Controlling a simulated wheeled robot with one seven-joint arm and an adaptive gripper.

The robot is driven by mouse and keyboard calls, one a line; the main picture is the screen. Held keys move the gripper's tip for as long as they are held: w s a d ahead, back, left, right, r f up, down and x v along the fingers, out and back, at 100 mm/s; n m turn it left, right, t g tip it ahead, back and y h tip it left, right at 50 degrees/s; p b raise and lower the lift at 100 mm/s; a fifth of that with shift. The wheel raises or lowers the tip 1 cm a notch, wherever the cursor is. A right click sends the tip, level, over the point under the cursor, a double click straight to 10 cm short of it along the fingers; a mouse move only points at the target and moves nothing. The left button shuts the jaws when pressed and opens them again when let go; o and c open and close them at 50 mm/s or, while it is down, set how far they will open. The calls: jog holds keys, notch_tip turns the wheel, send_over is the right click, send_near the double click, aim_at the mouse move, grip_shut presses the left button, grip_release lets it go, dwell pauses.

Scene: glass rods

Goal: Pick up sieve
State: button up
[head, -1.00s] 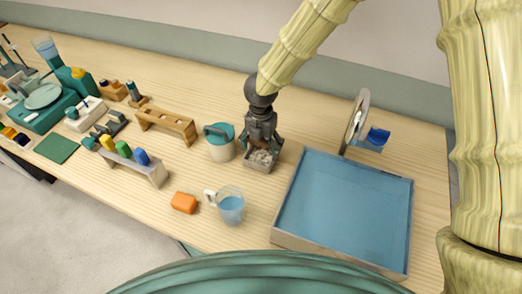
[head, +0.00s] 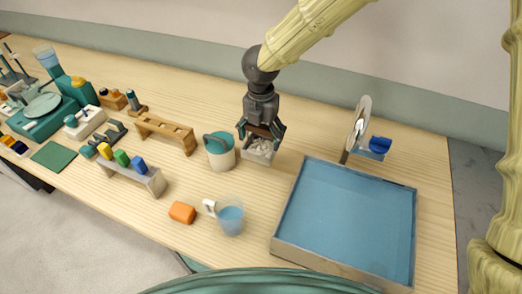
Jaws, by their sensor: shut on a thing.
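The likely sieve is a small grey box-shaped holder (head: 258,156) with pale, lumpy contents, hanging under my gripper in the head view. My dark gripper (head: 261,133) is shut on it from above. A brownish part shows between the fingers, but the exact contact is too small to make out. The holder appears raised a little above the wooden table, just right of the teal-lidded pot (head: 220,152) and left of the blue tray.
A wide blue tray (head: 345,225) lies to the right, with a round disc on a stand (head: 358,125) behind it. A glass mug (head: 230,216) and orange block (head: 182,212) stand in front. Wooden rack (head: 165,132) and grey rack (head: 133,172) lie left. Table behind the gripper is clear.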

aim_at(261, 127)
notch_tip(261, 127, up, 3)
jog(key=shift+r+b, duration=0.15)
jog(key=shift+b, duration=0.15)
jog(key=s+a+b, duration=0.2)
jog(key=s+a, duration=0.1)
jog(key=s, duration=0.5)
jog(key=s+a+b, duration=0.2)
jog(key=s+a, duration=0.2)
jog(key=s, duration=0.4)
jog(key=shift+s+b, duration=0.3)
jog(key=shift+b, duration=0.1)
